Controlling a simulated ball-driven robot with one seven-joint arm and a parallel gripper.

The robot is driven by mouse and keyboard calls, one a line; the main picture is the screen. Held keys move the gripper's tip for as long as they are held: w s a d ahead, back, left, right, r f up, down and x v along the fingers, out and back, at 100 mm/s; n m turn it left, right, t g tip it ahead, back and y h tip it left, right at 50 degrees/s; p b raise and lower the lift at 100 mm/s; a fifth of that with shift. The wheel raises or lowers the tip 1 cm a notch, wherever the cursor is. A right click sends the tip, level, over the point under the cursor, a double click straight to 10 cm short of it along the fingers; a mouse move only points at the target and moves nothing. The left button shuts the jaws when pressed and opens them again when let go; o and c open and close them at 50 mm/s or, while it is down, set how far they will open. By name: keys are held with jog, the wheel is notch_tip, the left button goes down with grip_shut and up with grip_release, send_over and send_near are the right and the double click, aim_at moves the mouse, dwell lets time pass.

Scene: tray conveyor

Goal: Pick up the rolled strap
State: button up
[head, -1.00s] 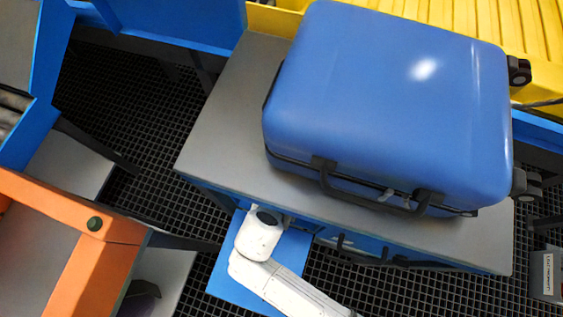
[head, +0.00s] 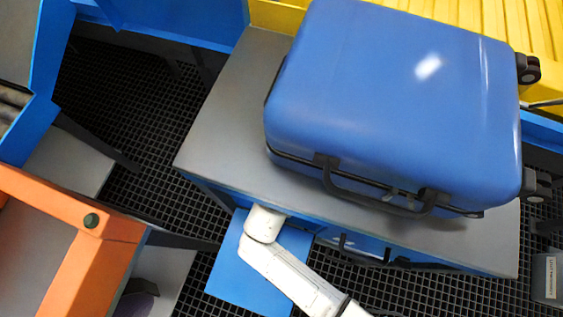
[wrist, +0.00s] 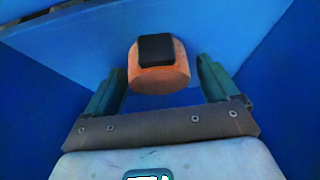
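The rolled strap (wrist: 160,76) is an orange roll with a black piece on its top, seen in the wrist view against blue surfaces. My gripper (wrist: 161,71) is open, with one teal finger to the left of the roll and one to the right. Gaps show between the roll and both fingers, so it is not gripped. How deep the roll sits between the fingertips is hard to tell. In the head view my white arm reaches under the front edge of the grey table (head: 225,125); the gripper and strap are hidden there.
A blue suitcase (head: 390,100) lies on the table above my arm. A blue panel (head: 232,268) sits below the table's front edge. An orange-framed unit (head: 75,240) stands at the left. Blue walls (wrist: 240,30) close in around the strap.

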jog(key=c, duration=1)
jog(key=shift+r, duration=0.1)
